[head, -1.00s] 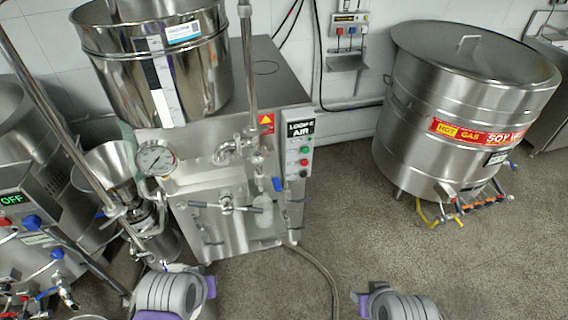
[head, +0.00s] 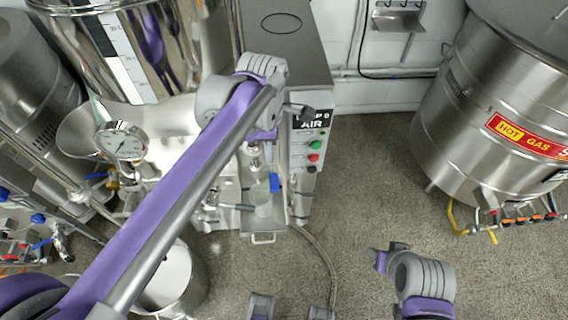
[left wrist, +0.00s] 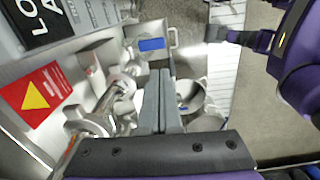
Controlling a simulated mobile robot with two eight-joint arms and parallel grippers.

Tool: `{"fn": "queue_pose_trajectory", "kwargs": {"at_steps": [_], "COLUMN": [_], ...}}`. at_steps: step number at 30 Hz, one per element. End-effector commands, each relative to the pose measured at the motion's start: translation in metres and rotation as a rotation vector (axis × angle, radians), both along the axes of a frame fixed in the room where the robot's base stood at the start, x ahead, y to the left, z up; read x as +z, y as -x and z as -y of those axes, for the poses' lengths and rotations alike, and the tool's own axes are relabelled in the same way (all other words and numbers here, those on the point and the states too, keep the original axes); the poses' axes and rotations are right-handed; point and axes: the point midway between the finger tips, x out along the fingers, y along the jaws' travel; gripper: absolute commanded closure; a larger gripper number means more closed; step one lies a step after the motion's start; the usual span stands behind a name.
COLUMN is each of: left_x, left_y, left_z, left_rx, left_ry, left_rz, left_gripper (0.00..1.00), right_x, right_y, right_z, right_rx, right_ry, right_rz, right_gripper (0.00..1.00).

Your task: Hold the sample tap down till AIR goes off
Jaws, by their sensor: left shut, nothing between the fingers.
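The sample tap's blue lever (head: 274,183) is on the front of the steel mill, with a clear jar (head: 263,206) beneath it. The lever also shows in the left wrist view (left wrist: 151,44), just beyond my fingertips. My left gripper (left wrist: 160,78) is shut and empty, above and close to the tap. I cannot tell whether it touches it. In the head view my forearm and wrist partly cover this gripper (head: 258,148). The black display (head: 312,122) shows AIR, its upper line partly hidden by my wrist.
Green and red buttons (head: 316,150) sit under the display. A pressure gauge (head: 122,144) and a hopper stand left of the tap. A steel pot (head: 170,275) stands on the floor. A large kettle (head: 495,120) is at right. The floor between is open.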

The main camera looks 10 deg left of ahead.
Motion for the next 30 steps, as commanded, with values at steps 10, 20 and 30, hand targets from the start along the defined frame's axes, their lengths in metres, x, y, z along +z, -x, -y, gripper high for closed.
{"fn": "queue_pose_trajectory", "kwargs": {"at_steps": [10,20,30], "left_x": [0.000,-0.015,-0.086], "left_y": [-0.004,-0.004,-0.004], "left_z": [0.003,0.002,0.002], "left_rx": [0.067,0.065,0.065], "left_ry": [-0.002,-0.002,-0.002], "left_rz": [-0.016,-0.016,-0.016], "left_gripper": [1.00,1.00,1.00], "right_x": [-0.002,-0.004,-0.012], "right_y": [0.001,0.001,0.002], "right_z": [0.000,0.000,0.000], "right_rx": [0.000,0.000,0.000], "right_ry": [0.000,0.000,0.000], "right_rz": [-0.001,-0.001,-0.004], "right_gripper": [0.58,0.58,0.58]}}
